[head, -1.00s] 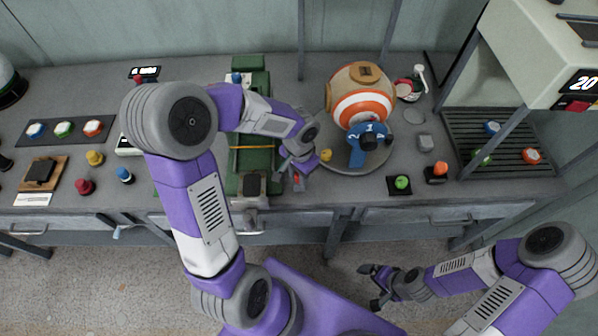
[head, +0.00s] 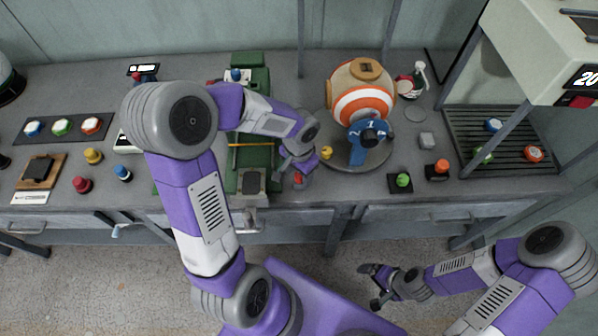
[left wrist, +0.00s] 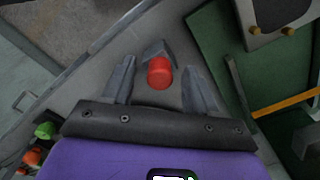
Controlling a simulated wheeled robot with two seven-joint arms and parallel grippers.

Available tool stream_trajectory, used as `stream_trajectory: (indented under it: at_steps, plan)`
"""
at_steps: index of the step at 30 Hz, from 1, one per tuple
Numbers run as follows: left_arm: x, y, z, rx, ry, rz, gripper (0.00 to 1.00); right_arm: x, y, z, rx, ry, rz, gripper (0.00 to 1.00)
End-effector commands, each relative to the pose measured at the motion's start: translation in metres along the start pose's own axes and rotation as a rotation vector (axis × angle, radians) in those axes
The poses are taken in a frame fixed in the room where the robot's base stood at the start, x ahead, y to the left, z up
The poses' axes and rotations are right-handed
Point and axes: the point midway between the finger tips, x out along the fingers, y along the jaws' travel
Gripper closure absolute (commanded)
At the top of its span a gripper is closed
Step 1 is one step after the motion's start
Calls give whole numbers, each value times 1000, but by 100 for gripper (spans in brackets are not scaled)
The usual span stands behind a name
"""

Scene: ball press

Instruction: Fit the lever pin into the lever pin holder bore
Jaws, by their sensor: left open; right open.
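A red cylindrical piece (head: 299,180), which looks like the lever pin, stands on the bench near its front edge. In the left wrist view the red piece (left wrist: 159,73) lies between my left gripper's spread fingers, with clear space on both sides. A grey wedge-shaped part (left wrist: 156,49) shows right behind it; I cannot tell whether they are joined. My left gripper (head: 298,171) is open and empty, over the red piece. I cannot make out the holder bore for certain. My right gripper (head: 372,286) is open and empty, low in front of the bench.
A green machine (head: 250,160) stands left of my left gripper, partly hidden by my arm. An orange-and-white ball (head: 361,97) with a blue stand (head: 358,153) sits on a round plate to the right. Coloured buttons lie at both sides. The floor is clear.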

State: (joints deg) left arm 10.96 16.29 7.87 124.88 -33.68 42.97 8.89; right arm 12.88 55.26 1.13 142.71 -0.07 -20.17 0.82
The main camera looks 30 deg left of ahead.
Motion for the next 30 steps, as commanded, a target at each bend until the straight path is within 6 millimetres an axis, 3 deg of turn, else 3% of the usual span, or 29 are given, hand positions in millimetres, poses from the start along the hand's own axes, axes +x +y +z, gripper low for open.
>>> stream_trajectory:
  at_steps: [15, 30]
  plan:
    - [-72, 0, 0, 1, 2, -1, 42, -22, -8, 1, 0, 0, 0, 0]
    - [-75, 0, 0, 0, 1, 0, 42, -22, -8, 1, 0, 0, 0, 0]
